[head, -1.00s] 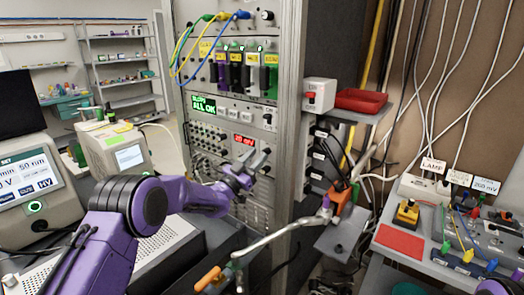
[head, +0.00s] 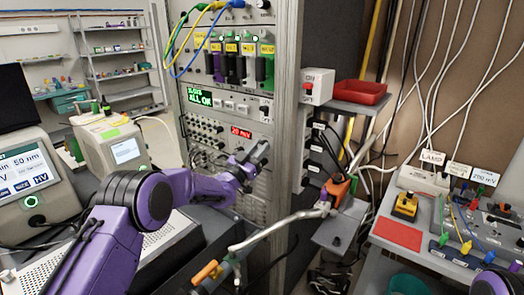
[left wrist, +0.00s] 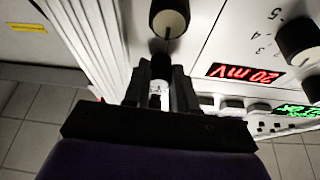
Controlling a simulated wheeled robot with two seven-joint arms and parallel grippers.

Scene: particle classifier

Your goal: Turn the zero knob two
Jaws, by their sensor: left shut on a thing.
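The rack's front panel with the red "20 mV" display (head: 241,133) stands ahead, and that display also shows large in the left wrist view (left wrist: 245,74). My left gripper (head: 262,150) is at the panel, just below and right of this display. In the left wrist view my left gripper (left wrist: 159,88) is shut on a small dark knob (left wrist: 160,67), which sits between its fingertips. Its label cannot be read, and the fingers hide part of it. My right gripper is not in view.
Another knob (left wrist: 169,20) is close by the held one, and a numbered dial knob (left wrist: 300,40) lies beyond the display. A jointed metal arm with an orange handle (head: 206,272) stands in front of the rack. A red tray (head: 360,92) is on a shelf at right.

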